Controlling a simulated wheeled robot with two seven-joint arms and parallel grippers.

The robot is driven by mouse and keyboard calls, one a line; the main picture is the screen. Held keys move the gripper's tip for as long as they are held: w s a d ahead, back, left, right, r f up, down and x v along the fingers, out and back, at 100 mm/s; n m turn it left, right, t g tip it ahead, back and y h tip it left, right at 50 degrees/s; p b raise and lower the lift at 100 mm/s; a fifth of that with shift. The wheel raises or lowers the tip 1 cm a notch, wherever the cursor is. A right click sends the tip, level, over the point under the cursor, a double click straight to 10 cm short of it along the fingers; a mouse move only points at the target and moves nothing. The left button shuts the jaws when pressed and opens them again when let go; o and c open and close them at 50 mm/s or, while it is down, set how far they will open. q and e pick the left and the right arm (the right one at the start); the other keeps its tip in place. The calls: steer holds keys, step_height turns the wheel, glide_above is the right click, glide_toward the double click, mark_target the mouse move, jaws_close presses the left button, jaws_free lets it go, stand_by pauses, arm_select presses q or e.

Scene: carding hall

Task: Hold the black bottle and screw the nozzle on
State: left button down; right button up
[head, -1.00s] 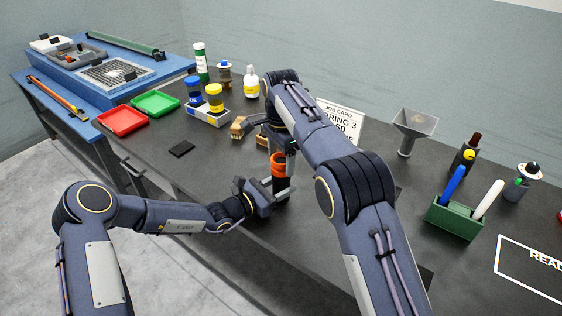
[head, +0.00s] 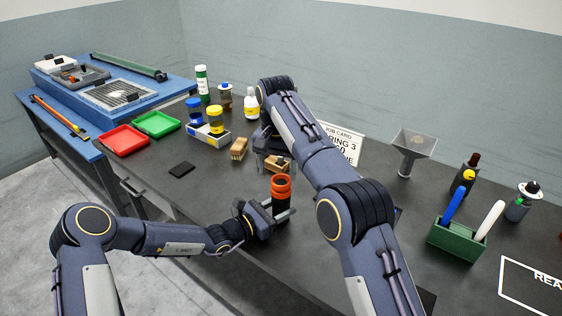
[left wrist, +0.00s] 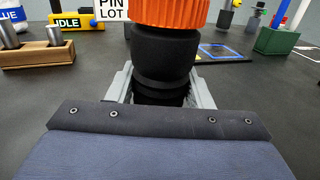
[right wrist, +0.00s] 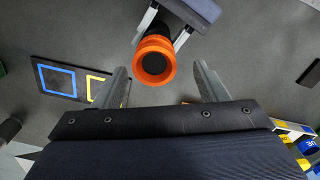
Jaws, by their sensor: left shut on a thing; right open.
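The black bottle (left wrist: 165,60) stands upright between the fingers of my left gripper (head: 280,210), which is shut on it. An orange ribbed piece, apparently the nozzle (head: 281,184), sits on top of the bottle with no gap visible in the left wrist view (left wrist: 170,10). From above, in the right wrist view, it is an orange ring (right wrist: 154,61) with a dark centre. I cannot tell how tightly it is screwed. My right gripper (right wrist: 160,70) is open and empty, its fingers apart on either side of the orange piece in that view. The bottle's lower part is partly hidden by my left gripper.
A wooden block with metal pins (left wrist: 40,55) and a brush (head: 239,149) lie beyond the bottle. Blue and yellow jars (head: 215,122), red (head: 125,140) and green trays (head: 157,124) stand left. A green holder (head: 457,240) and funnel (head: 412,145) stand right. The front left table is clear.

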mark_target(281, 180)
steer(key=n, duration=0.2)
steer(key=r+n, duration=0.1)
steer(key=n, duration=0.4)
steer(key=shift+r+n, duration=0.2)
steer(key=shift+n, duration=0.2)
steer(key=n, duration=0.4)
steer(key=d+r+n, duration=0.1)
steer(key=n, duration=0.1)
steer(key=shift+w+f, duration=0.1)
steer(key=shift+f, duration=0.05)
steer(key=shift+a+f, duration=0.1)
steer(key=shift+f, duration=3.8)
